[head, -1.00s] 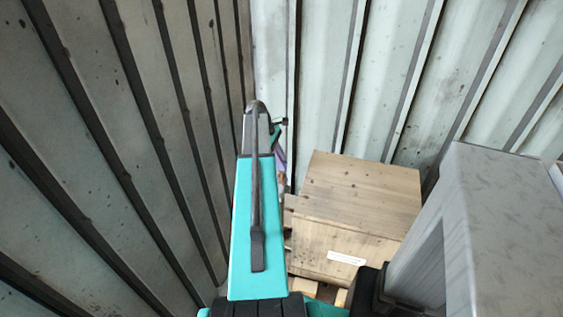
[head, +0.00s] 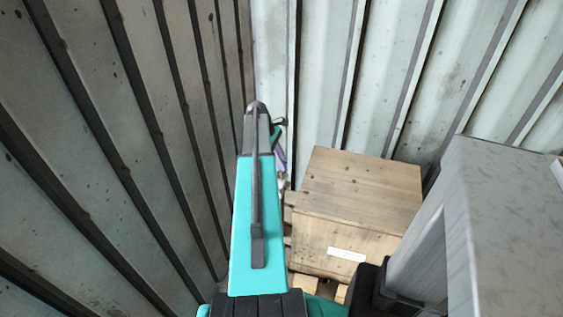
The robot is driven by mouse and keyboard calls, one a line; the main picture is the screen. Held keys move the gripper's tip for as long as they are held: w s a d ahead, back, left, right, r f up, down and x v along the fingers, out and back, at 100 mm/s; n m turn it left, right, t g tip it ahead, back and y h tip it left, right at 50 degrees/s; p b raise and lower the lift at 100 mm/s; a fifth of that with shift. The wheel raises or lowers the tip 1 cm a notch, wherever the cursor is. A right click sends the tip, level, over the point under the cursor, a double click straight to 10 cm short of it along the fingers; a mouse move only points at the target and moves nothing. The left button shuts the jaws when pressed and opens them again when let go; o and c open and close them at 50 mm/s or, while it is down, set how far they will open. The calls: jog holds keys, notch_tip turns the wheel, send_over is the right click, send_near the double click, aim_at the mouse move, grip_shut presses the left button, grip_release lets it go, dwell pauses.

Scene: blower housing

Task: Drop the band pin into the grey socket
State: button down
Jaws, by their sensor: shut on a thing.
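My teal arm runs up the middle of the head view and hides what lies behind it. Small green, dark and purple parts show just past its right edge, too small to make out. I cannot make out my gripper's fingers. I cannot pick out the band pin or the grey socket in this view.
A wooden crate (head: 358,195) with a white label stands on pallet slats right of my arm. A large grey housing-like block (head: 500,220) fills the lower right. Corrugated metal walls close in at the left (head: 90,150) and the back (head: 400,70), meeting in a corner behind my arm.

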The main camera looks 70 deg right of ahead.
jog(key=shift+f, duration=0.1)
dwell(0.6)
jog(key=c, duration=1.6)
grip_release()
jog(key=shift+c, duration=0.2)
jog(key=v, duration=1.3)
jog(key=shift+w+r+b, duration=0.15)
jog(key=shift+r+b, duration=0.2)
